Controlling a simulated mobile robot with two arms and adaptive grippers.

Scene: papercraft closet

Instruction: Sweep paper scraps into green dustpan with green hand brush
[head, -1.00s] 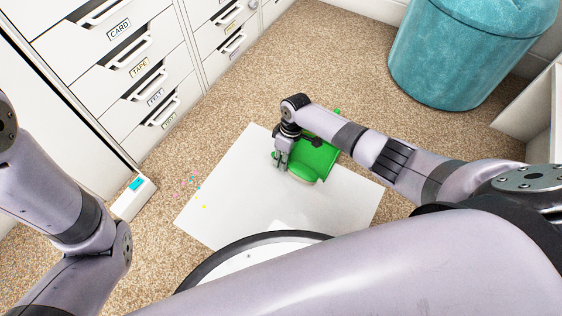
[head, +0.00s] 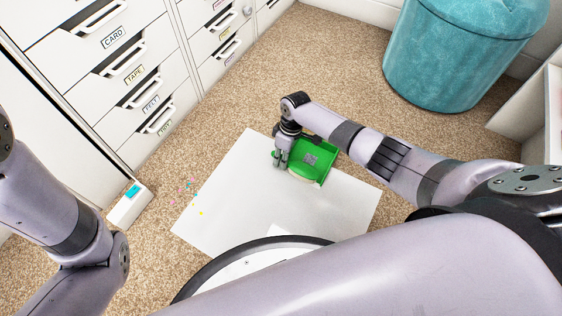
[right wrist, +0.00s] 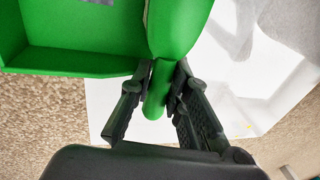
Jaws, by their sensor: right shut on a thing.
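My right gripper (head: 281,158) is low over the white sheet, at the left side of the green dustpan (head: 325,173). In the right wrist view its fingers (right wrist: 158,100) are shut on the narrow handle of the green hand brush (right wrist: 180,25). The dustpan (right wrist: 75,62) lies just left of the brush there. In the head view a greyish patch shows inside the dustpan; I cannot tell what it is. Small pink, blue and yellow paper scraps (head: 188,186) lie scattered on the carpet by the sheet's left edge. My left gripper is out of view.
The white sheet (head: 235,190) lies on beige carpet. White labelled drawers (head: 125,65) stand at the upper left. A small white block with a blue top (head: 131,197) is left of the scraps. A teal bin (head: 455,60) stands at the upper right. Carpet between drawers and bin is clear.

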